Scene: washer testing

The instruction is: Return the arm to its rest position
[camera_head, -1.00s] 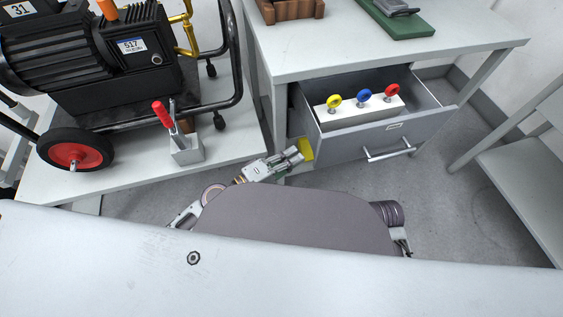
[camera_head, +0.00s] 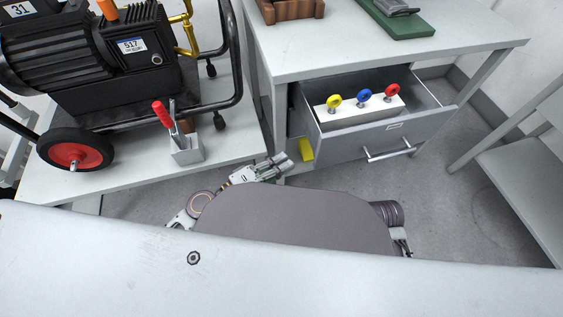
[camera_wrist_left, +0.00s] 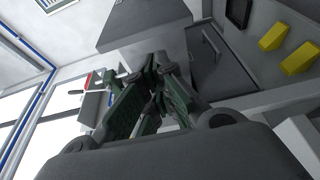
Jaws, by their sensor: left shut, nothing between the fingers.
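My left gripper (camera_head: 280,163) is shut and empty in the head view, just left of the yellow block on the desk's side and below the desk. Its fingers also show in the left wrist view (camera_wrist_left: 156,66), close together with nothing between them. Part of my left arm shows behind it, beside my grey body. My right gripper cannot be made out; only a dark part of my right arm shows at the right of my body.
The open drawer (camera_head: 385,142) holds a white block (camera_head: 353,109) with yellow, blue and red rings. A yellow block (camera_head: 306,150) is beside the drawer. A pump machine (camera_head: 95,60) and a red-handled tool in a holder (camera_head: 186,150) stand on the low platform at left.

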